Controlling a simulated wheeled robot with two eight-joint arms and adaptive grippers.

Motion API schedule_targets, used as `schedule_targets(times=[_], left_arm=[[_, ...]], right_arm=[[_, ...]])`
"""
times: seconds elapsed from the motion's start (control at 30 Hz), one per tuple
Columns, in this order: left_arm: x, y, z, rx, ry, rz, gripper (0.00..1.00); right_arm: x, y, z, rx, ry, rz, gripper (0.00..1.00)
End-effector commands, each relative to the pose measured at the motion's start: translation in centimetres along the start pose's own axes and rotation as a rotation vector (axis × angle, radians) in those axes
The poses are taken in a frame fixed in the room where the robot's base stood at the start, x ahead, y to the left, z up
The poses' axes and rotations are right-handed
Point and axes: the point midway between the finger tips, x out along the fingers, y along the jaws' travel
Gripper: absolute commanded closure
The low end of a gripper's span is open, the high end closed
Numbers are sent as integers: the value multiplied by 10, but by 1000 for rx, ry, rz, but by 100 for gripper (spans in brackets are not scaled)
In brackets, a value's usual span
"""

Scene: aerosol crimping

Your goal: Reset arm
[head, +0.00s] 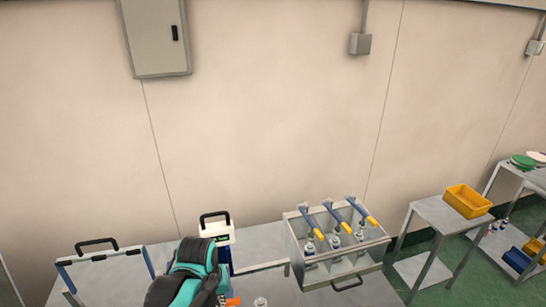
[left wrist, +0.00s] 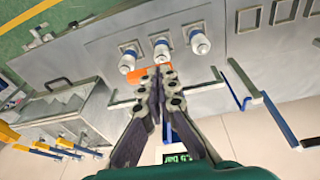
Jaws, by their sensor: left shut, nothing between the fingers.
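My left gripper (left wrist: 161,74) is shut and empty. Its dark fingers meet in the left wrist view, above the bench. In the head view the teal and black left arm and gripper (head: 205,290) cover part of the bench at the bottom. Several white aerosol cans (left wrist: 128,62) stand in square holders just beyond the fingertips, apart from them. An orange piece (left wrist: 138,73) lies beside the fingertips, partly hidden by them. My right gripper is not in view.
A metal crimping case (head: 348,265) with several blue and yellow levers stands right of the gripper. A white and blue device (head: 218,233) with a black handle is behind it. A blue-edged frame (head: 97,257) is at left. A yellow bin (head: 467,201) sits on a side table.

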Motion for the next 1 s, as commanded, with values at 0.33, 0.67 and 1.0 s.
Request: schedule_targets(times=[0.33,0.67,1.0], left_arm=[[77,-32,56,109,242,36,100],[130,-51,91,191,424,32,100],[129,-52,92,201,442,30,100]], right_arm=[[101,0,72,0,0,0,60],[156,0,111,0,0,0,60],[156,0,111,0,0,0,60]])
